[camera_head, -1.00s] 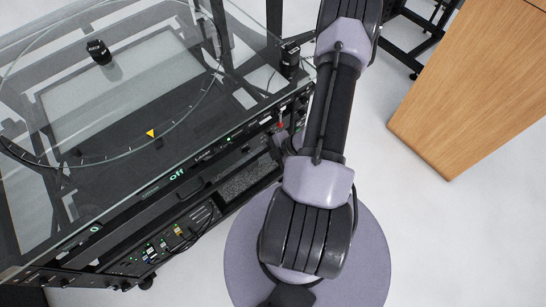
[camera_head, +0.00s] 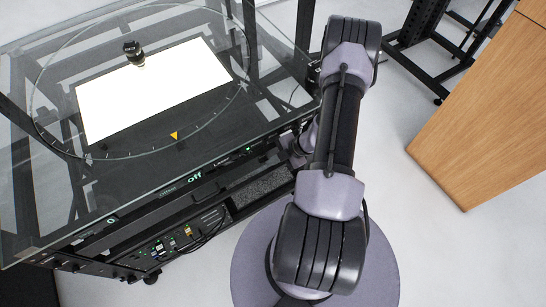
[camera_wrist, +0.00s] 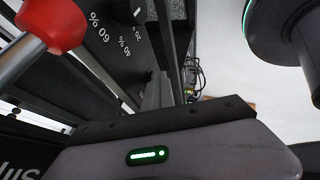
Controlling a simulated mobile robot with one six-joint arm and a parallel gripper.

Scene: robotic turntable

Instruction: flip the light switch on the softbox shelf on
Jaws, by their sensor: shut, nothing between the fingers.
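The softbox panel (camera_head: 150,85) under the glass glows bright white. In the wrist view a red knob (camera_wrist: 52,24) on a metal lever (camera_wrist: 18,60) shows at the upper left, beside a dark plate (camera_wrist: 112,42) marked with percentages. In the head view the knob is hidden. My gripper (camera_wrist: 157,92) is shut and empty, to the right of and apart from the knob in the wrist view. In the head view my gripper (camera_head: 299,148) is at the rig's right front corner, partly hidden by my arm.
A glass-topped turntable (camera_head: 50,215) with a black frame fills the left. Its front shelf carries cables and small connectors (camera_head: 185,235). A wooden cabinet (camera_head: 480,110) stands at the right.

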